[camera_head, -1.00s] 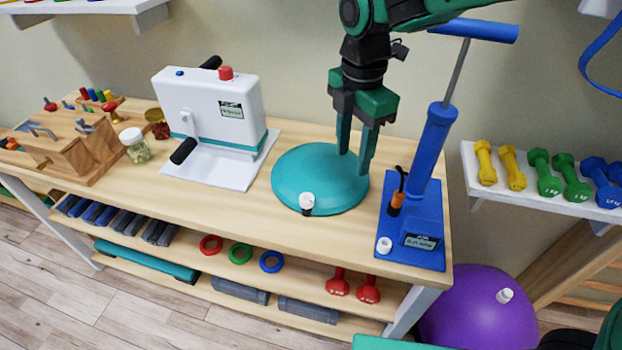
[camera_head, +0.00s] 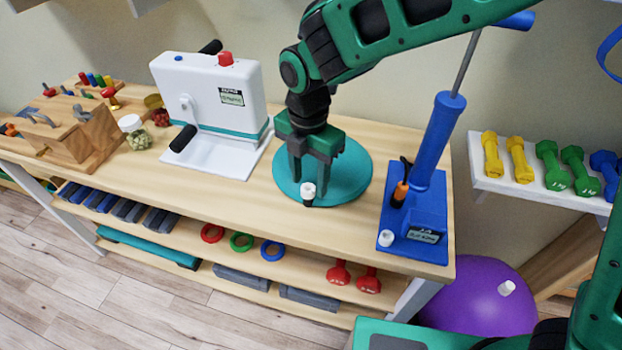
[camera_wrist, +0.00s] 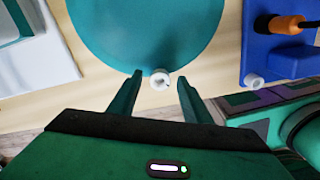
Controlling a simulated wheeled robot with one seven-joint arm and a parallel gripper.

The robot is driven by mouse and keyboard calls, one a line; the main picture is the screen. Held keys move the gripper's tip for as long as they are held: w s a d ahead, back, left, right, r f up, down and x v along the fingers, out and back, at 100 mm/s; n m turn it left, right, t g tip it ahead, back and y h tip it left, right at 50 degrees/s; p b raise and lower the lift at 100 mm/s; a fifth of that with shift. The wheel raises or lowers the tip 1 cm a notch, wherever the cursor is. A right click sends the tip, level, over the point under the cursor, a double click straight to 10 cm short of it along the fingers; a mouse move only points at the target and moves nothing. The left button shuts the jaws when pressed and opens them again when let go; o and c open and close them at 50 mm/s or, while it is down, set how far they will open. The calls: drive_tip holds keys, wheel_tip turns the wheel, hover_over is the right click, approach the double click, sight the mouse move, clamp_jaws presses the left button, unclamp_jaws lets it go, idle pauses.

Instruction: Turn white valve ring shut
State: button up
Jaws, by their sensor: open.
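The white valve ring (camera_head: 308,189) sits on a short dark stem at the front edge of the round teal cushion (camera_head: 352,179), which lies flat on the wooden bench. My gripper (camera_head: 309,182) points down over the cushion's front part, close to the ring. It is open and empty. I cannot tell the exact height of the fingertips relative to the ring.
A blue pump (camera_head: 433,145) with its base stands right of the cushion, with a small white cap (camera_head: 386,238) on its front corner. A white crank machine (camera_head: 210,100) stands to the left. Bare bench top (camera_head: 245,205) lies between the machine and cushion.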

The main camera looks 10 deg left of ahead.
sight(310, 190)
drive_tip(key=shift+f, duration=0.7)
drive_tip(key=c, duration=1)
drive_tip(key=shift+m, duration=0.8)
drive_tip(key=o, duration=1)
drive_tip(key=shift+r, duration=0.1)
wheel_tip(310, 190, up, 11)
